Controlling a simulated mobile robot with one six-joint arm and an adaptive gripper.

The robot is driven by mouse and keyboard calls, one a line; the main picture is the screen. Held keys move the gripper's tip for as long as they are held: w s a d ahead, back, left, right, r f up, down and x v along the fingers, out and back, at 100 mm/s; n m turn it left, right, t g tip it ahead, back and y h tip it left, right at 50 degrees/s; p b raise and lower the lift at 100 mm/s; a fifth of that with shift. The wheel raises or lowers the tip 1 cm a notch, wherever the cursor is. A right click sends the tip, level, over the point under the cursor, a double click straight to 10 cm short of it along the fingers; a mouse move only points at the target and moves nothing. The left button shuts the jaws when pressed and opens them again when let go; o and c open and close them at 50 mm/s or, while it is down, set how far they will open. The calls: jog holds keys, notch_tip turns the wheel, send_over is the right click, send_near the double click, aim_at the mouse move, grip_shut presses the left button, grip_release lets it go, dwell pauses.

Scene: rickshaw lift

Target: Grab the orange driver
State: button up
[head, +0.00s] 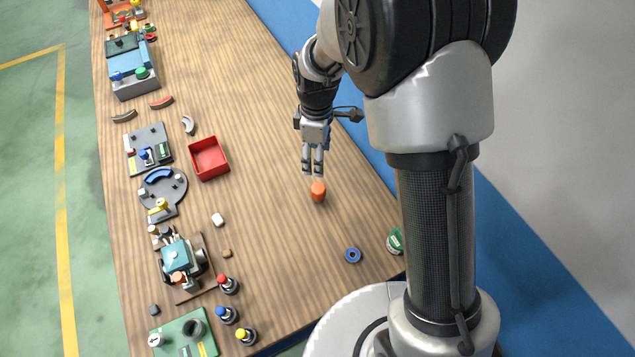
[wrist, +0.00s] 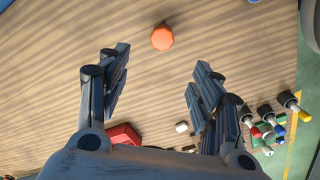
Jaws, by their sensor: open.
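The orange driver (head: 318,191) stands on the wooden table as a short orange piece, just beyond my fingertips in the head view. In the wrist view the orange driver (wrist: 162,38) is a rounded orange top, ahead of the gap between my fingers. My gripper (head: 313,172) is open and empty, with its fingers pointing toward the driver and apart from it. Both fingers of my gripper (wrist: 158,72) are spread wide in the wrist view. Any shaft of the driver is not visible.
A red tray (head: 209,158) lies to the left, and a blue ring (head: 353,255) and a green-labelled can (head: 395,241) lie nearer the table's right edge. A white block (head: 218,220) and several coloured-top bottles (head: 227,285) stand farther left. The table around the driver is clear.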

aim_at(319, 188)
notch_tip(319, 188, down, 11)
jog(key=shift+f+b, duration=0.15)
jog(key=shift+b, duration=1.05)
jog(key=f, duration=0.1)
jog(key=f+b, duration=0.1)
jog(key=f, duration=0.3)
jog(key=shift+s+d+f, duration=0.1)
jog(key=shift+s+d, duration=0.15)
jog(key=shift+c, duration=0.6)
jog(key=c, duration=1.1)
